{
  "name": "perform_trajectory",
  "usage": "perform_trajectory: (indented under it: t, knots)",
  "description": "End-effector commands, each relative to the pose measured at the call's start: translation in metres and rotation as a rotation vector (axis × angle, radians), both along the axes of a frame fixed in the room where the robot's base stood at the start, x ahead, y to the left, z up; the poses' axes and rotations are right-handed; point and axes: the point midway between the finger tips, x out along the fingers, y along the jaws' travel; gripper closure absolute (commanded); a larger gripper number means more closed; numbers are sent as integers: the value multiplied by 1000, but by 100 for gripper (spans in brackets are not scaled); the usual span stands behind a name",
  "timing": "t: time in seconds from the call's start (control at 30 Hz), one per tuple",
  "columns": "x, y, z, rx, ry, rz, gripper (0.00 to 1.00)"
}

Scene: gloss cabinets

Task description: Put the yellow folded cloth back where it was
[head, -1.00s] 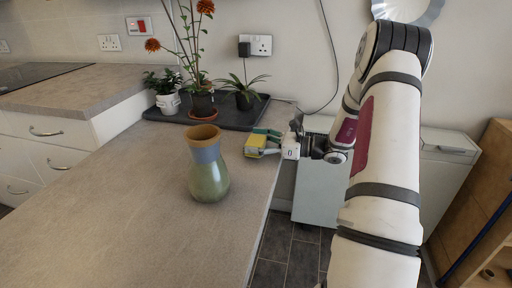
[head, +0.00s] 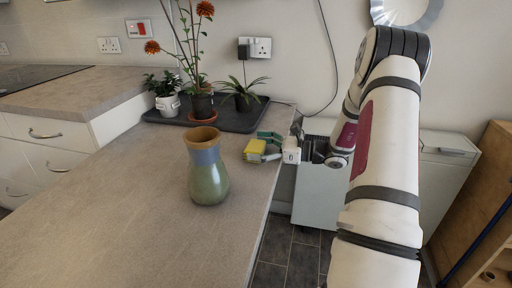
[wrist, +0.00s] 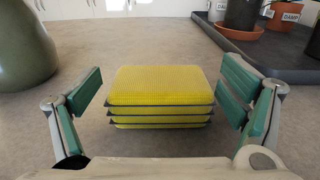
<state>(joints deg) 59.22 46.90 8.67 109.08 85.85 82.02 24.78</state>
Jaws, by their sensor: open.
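The yellow folded cloth (wrist: 161,88) is a neat stack of yellow layers with grey edges. It lies on the grey counter, and in the head view (head: 255,148) it is near the counter's right edge, behind and right of the vase. My gripper (wrist: 163,100) is open, with one green-padded finger on each side of the cloth and a visible gap on both sides. In the head view my gripper (head: 271,147) reaches in from the right at counter height. The cloth's near lower part is close to the gripper's palm; whether they touch is unclear.
A green-blue vase (head: 208,172) stands on the counter left of the cloth. A dark tray (head: 165,117) with potted plants lies behind it, against the wall. The counter's front left is clear. A grey cabinet (head: 318,196) stands lower, beyond the counter's right edge.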

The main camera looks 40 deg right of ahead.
Motion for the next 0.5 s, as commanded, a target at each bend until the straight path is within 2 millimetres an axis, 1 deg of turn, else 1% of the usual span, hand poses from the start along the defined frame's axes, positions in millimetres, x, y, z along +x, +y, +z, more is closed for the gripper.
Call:
perform_trajectory:
  t: [0.03, 0.17, 0.3, 0.5]
  knots:
    - [-6, -6, 0, -1, 2, -6, 10]
    - [-25, -21, 2, -1, 2, -7, 10]
    - [-49, -38, 3, -1, 2, -6, 10]
    - [-77, -59, 5, 0, 1, -4, 10]
